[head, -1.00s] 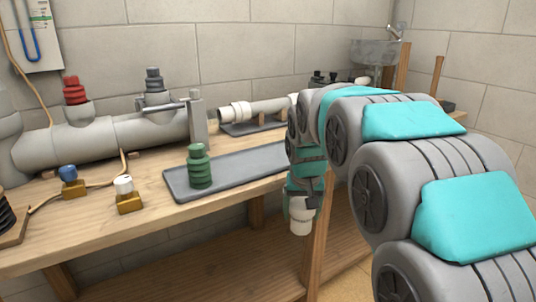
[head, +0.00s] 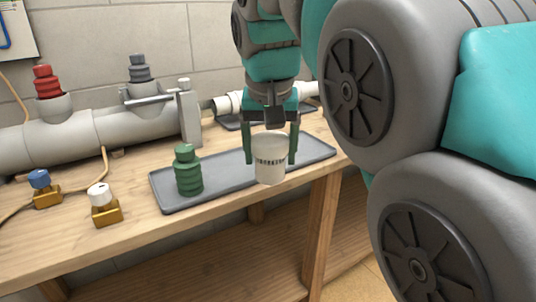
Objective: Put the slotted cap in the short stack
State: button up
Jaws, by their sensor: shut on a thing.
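My gripper (head: 271,150) points down, shut on the slotted cap (head: 270,170), an off-white cylinder with a band of dark slots near its top. The cap is upright, in front of the right part of the grey tray in the picture; its exact height is unclear. Behind, a thick grey pipe (head: 90,137) carries upright stubs: one with a red ribbed plug (head: 48,82), another with a dark grey ribbed plug (head: 139,68). A grey upright (head: 189,118) with a small pale top stands at the pipe's right end. I cannot tell which is the short stack.
A green ribbed plug (head: 187,172) stands on the grey tray (head: 218,184). Brass fittings with a blue top (head: 40,184) and a white top (head: 102,203) sit at the bench's front left. A white pipe (head: 228,102) lies behind my gripper.

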jog(key=w, duration=0.5)
jog(key=w+f+p, duration=0.1)
jog(key=w, duration=0.4)
jog(key=w+a+p, duration=0.1)
jog(key=w, duration=0.5)
jog(key=shift+f, duration=0.3)
jog(key=shift+f+p, duration=0.4)
jog(key=shift+f, duration=1.2)
jog(key=shift+f, duration=0.2)
jog(key=o, duration=1.3)
jog(key=shift+a, duration=0.1)
